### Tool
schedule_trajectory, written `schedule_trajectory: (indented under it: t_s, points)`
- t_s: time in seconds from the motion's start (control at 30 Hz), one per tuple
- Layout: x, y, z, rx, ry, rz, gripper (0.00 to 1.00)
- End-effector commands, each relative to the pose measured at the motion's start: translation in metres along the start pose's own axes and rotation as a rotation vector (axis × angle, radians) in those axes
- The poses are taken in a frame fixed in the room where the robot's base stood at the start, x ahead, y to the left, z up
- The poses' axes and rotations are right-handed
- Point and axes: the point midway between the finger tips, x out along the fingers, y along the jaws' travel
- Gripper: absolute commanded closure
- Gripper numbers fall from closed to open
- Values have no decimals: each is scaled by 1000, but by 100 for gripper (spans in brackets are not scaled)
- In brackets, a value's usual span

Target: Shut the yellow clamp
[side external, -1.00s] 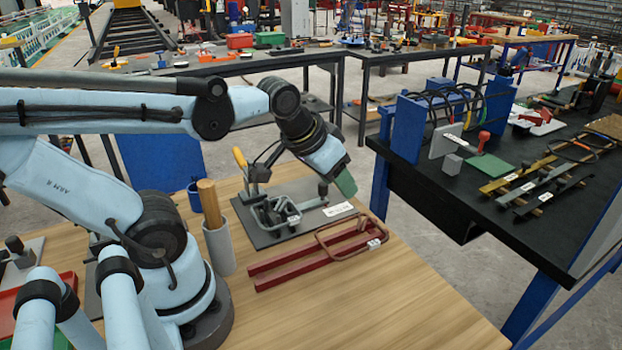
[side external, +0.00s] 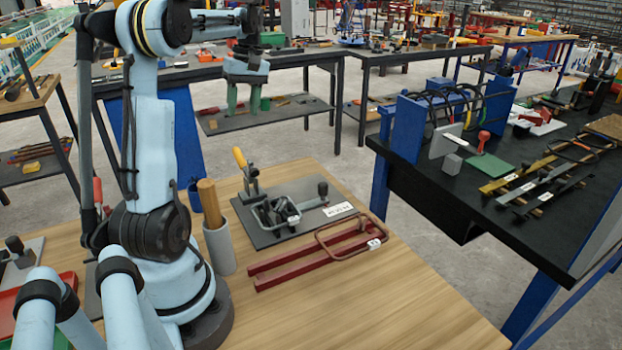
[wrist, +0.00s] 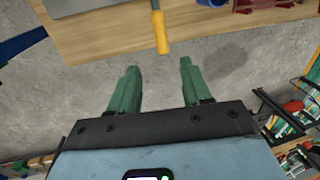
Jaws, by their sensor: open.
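The yellow clamp's handle (side external: 239,158) stands raised and tilted at the back left of a dark grey plate (side external: 265,236) on the wooden table. In the wrist view the yellow handle (wrist: 160,32) lies beyond the gap between my fingertips, apart from them. A grey metal frame and a black knob (side external: 323,188) sit on the same plate. My gripper (side external: 243,98), with green fingers, is open and empty, high and behind the clamp. It also shows open in the wrist view (wrist: 158,80), over the grey floor past the table edge.
A black bench (side external: 480,165) with tools is at right. The table's front right is clear.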

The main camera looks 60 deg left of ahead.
Motion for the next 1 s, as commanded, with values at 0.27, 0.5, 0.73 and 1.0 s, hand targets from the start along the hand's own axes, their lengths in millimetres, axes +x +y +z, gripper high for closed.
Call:
schedule_trajectory:
  t_s: [0.27, 0.5, 0.73, 1.0]
  points:
    - [18, -3, -4, -19, -7, -6, 52]
    - [56, -2, -3, -17, -5, -5, 52]
    - [92, -2, -3, -17, -4, -5, 52]
    - [118, -3, -2, -17, -4, -5, 52]
